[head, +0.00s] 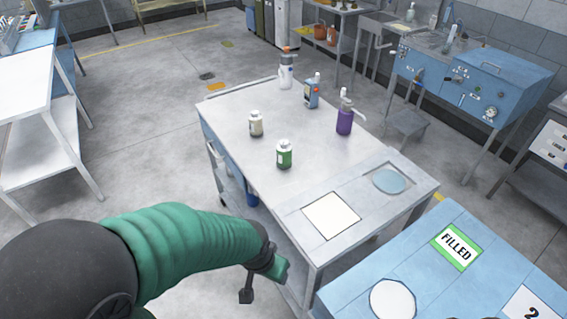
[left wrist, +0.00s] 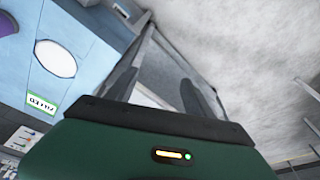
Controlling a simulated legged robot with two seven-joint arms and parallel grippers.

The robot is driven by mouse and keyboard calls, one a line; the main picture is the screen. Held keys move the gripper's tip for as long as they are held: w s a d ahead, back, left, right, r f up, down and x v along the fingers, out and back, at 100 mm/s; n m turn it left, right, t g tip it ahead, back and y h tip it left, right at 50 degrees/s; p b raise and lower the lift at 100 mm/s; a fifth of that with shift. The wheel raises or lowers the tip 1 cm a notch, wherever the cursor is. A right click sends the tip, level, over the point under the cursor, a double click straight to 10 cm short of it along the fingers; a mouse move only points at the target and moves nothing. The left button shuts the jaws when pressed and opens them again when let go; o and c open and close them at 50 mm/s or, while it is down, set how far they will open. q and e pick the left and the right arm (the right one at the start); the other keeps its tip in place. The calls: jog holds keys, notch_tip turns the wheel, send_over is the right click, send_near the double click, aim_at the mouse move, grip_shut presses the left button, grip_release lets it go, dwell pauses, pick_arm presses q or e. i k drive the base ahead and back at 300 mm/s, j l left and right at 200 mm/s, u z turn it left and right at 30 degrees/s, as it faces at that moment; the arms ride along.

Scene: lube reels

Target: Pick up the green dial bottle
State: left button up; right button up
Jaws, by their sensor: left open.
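The green bottle (head: 284,157) has a white cap and a pale label band. It stands upright on the grey metal table (head: 225,100), left of the white square (head: 331,215). My left arm comes in low from the left. My left gripper (head: 247,291) is empty, off the table's near left edge and well short of the bottle. In the left wrist view the two dark fingers of the left gripper (left wrist: 168,90) stand apart with nothing between them. The bottle is not visible in that view. My right gripper is in neither view.
A cream bottle (head: 256,124), purple pump bottle (head: 345,120), blue container (head: 312,93) and white orange-topped bottle (head: 286,76) stand on the same table. A blue table (head: 400,270) with a FILLED label (head: 457,247) is at lower right. The table's near left edge lies between gripper and bottle.

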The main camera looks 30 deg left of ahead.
aim_at(284, 156)
jog(key=j+u, duration=0.1)
jog(key=j, duration=0.35)
jog(key=i+j, duration=0.1)
jog(key=j, duration=0.35)
jog(key=i+j+u, duration=0.15)
jog(key=j, duration=0.3)
jog(key=j+u, duration=0.1)
jog(key=j, duration=0.35)
jog(key=i+j+u, duration=0.1)
jog(key=i, duration=0.45)
jog(key=i+j+u, duration=0.15)
jog(key=i, duration=0.45)
jog(key=j, duration=0.1)
